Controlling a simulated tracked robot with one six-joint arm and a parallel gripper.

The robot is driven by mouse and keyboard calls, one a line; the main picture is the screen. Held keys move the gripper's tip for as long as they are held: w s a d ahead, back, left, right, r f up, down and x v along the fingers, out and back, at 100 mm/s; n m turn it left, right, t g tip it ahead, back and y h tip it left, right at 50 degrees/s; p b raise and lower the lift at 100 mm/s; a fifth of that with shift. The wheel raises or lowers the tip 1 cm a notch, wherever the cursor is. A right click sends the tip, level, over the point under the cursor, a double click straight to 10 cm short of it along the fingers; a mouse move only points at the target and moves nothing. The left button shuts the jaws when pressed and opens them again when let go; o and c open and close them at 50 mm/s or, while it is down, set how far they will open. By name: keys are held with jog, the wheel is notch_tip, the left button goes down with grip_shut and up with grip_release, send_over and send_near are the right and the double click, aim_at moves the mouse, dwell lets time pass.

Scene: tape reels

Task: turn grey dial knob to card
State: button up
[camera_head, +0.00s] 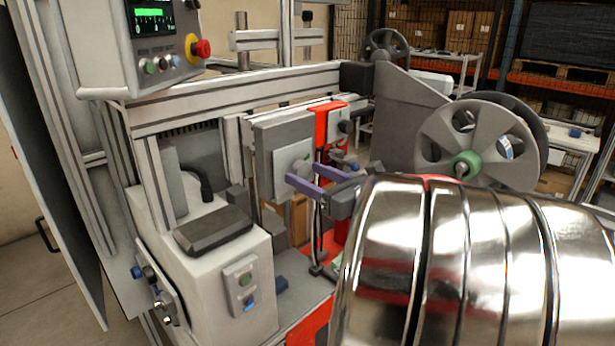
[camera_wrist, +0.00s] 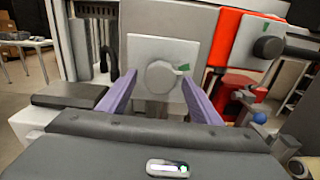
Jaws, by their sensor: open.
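The round grey dial knob (camera_wrist: 160,78) sits on a light grey plate (camera_wrist: 137,50) in the middle of the wrist view. A small green mark (camera_wrist: 183,68) shows at the knob's upper right; I cannot tell whether it is the card. In the head view the knob (camera_head: 301,165) is small and partly behind my fingers. My gripper (camera_wrist: 159,76) is open, its two purple fingers pointing at the plate, one on each side of the knob. The fingertips show in the head view too (camera_head: 302,173). I see no clear contact with the knob.
A red panel (camera_wrist: 228,36) with a black knob (camera_wrist: 268,47) stands right of the plate. A white cabinet (camera_head: 225,275) with a dark top is at the left. A grey reel (camera_head: 478,120) stands at the right. My shiny arm fills the lower right.

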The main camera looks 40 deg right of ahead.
jog(key=shift+c, duration=0.5)
jog(key=c, duration=0.9)
jog(key=shift+c, duration=0.2)
jog(key=shift+n, duration=0.9)
jog(key=o, duration=1)
jog(key=shift+o, duration=0.2)
jog(key=shift+s, duration=0.15)
